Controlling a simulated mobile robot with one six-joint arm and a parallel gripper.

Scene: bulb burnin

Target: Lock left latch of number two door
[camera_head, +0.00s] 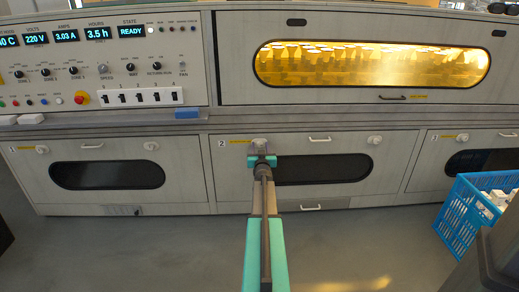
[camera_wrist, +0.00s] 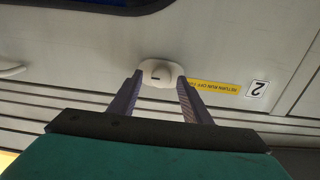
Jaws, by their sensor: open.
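The number two door (camera_head: 232,175) is a pale panel with a dark oval window, and looks closed. Its left latch (camera_head: 259,142) is a round off-white knob at the upper left, beside the "2" label. In the wrist view, which is upside down, the latch (camera_wrist: 158,68) shows a short dark mark lying roughly level. In the wrist view my gripper (camera_wrist: 158,80) is open, one finger on each side of the knob. I cannot tell whether the fingers touch it.
The door's right latch (camera_head: 375,139) and top handle (camera_head: 320,138) are to the right. A glowing oven window (camera_head: 370,64) is above. A blue crate (camera_head: 462,214) stands on the floor at right. The floor (camera_head: 150,255) at left is clear.

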